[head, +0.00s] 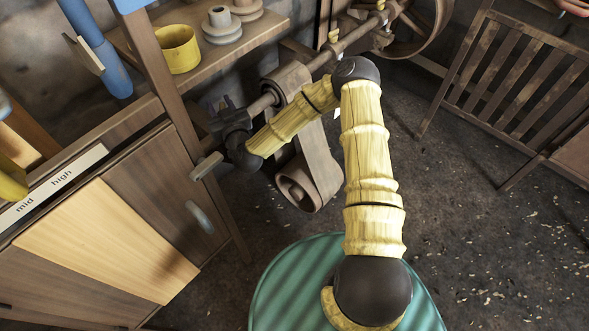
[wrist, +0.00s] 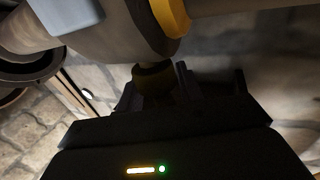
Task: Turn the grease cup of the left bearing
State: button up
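In the wrist view, a small dark brass cup (wrist: 153,80), which looks like the grease cup, sits below a brown rounded housing (wrist: 105,30). My gripper (wrist: 156,92) is right at the cup, with dark fingers on its left and right sides. The fingers are in deep shadow, so I cannot tell whether they press on the cup or stand slightly apart. In the head view, my gripper (head: 222,117) is at the left end of the shaft (head: 350,37), beside the shelf post. The grease cup and most of the left bearing are hidden there by my gripper and wrist.
A belt (head: 318,165) runs down from the shaft to a lower pulley (head: 297,190), close to my forearm. A wooden cabinet (head: 150,190) and a shelf with a yellow cup (head: 178,48) stand left. A slatted wooden rack (head: 515,75) stands right. The floor between is open.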

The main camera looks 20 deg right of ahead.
jog(key=shift+s+a+f+n+g+y+b, duration=0.1)
jog(key=shift+n+g+y+b, duration=0.7)
jog(key=shift+y, duration=0.5)
jog(key=shift+a+n+g+y+b, duration=0.15)
jog(key=shift+n+g+y+b, duration=0.4)
jog(key=shift+n+y+b, duration=0.6)
jog(key=shift+s+a+f+n+g+y+b, duration=0.1)
jog(key=shift+n+g+y+b, duration=0.65)
jog(key=shift+y, duration=0.7)
jog(key=shift+s+a+n+g+y+b, duration=0.15)
jog(key=shift+n+g+y+b, duration=1.15)
jog(key=shift+g, duration=0.35)
jog(key=shift+s+a+n+g+y+b, duration=0.15)
jog(key=shift+n+g+y+b, duration=0.9)
jog(key=shift+n+g, duration=0.5)
jog(key=p+v, duration=0.3)
jog(key=v, duration=1.4)
jog(key=s+a+f+g+h+p, duration=0.2)
jog(key=s+a+f+g+h, duration=0.15)
jog(key=s+a, duration=0.2)
jog(key=s+a+f+g+h+p, duration=0.3)
jog(key=s+a+f+g, duration=0.15)
jog(key=s, duration=0.25)
jog(key=s+d+r+m+h+p, duration=0.5)
jog(key=s+d+r+m+h, duration=0.1)
jog(key=d+r+m+h, duration=0.2)
jog(key=shift+s+d+r+h+p, duration=0.35)
jog(key=shift+d+r, duration=0.3)
jog(key=shift+d, duration=0.7)
